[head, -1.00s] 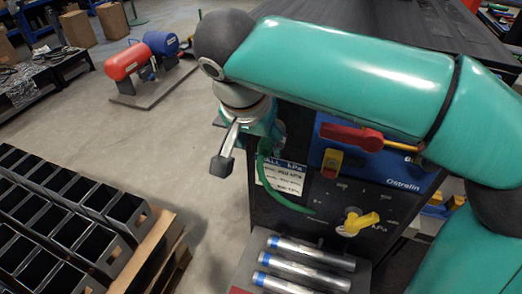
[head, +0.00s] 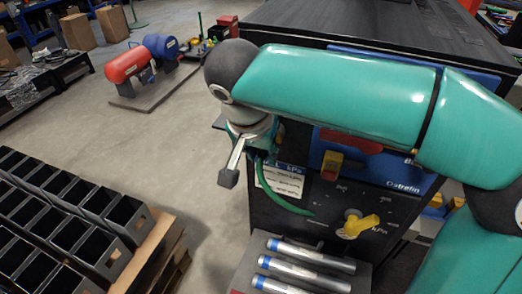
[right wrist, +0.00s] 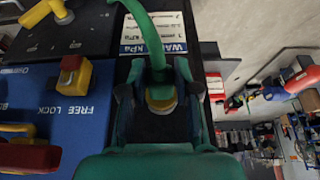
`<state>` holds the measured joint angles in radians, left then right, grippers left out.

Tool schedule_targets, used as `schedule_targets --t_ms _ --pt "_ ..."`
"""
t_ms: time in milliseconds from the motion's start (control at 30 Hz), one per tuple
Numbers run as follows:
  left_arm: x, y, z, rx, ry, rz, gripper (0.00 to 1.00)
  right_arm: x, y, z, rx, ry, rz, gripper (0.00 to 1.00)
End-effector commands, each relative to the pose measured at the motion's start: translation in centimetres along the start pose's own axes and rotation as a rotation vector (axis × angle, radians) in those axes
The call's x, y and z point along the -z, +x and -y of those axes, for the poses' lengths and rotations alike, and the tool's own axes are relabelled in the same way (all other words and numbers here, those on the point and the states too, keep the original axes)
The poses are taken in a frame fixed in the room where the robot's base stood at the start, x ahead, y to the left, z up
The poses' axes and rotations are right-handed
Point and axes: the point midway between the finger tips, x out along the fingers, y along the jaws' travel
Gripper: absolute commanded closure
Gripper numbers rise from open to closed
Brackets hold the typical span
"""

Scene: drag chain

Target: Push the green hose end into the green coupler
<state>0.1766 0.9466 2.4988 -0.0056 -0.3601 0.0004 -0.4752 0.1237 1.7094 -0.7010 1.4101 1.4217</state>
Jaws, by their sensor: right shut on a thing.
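The green hose (head: 287,204) curves down the front of the black cabinet in the head view, its upper part running behind my right gripper (head: 264,146). In the right wrist view the hose (right wrist: 146,32) bends in between the fingers of my right gripper (right wrist: 157,84), which is shut on its end. A brass-coloured ring (right wrist: 161,100) shows just below the hose end. I cannot tell whether it belongs to the hose or the coupler. No green coupler can be made out clearly. My left gripper is not in view.
The cabinet's blue panel (right wrist: 60,115) has a red and yellow switch (right wrist: 71,75) beside the gripper. A yellow valve handle (head: 360,226) sits lower right. Metal tubes (head: 305,268) lie in front. Black bins (head: 95,200) stand at left, with open floor beyond.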

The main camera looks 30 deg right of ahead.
Motion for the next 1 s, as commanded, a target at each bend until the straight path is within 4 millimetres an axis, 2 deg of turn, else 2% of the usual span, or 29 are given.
schedule_targets --t_ms 33,67,233,1000 --pt "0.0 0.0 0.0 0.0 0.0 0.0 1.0 0.0 0.0 0.0 0.001 0.0 0.0 1.0" --pt "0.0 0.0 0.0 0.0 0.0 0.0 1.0 0.0 0.0 0.0 0.001 0.0 0.0 0.73" --pt "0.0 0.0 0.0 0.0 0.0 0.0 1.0 0.0 0.0 0.0 0.001 0.0 0.0 1.0" --pt "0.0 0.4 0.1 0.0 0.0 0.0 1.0 -1.4 -0.6 0.0 0.002 0.0 0.0 1.0"
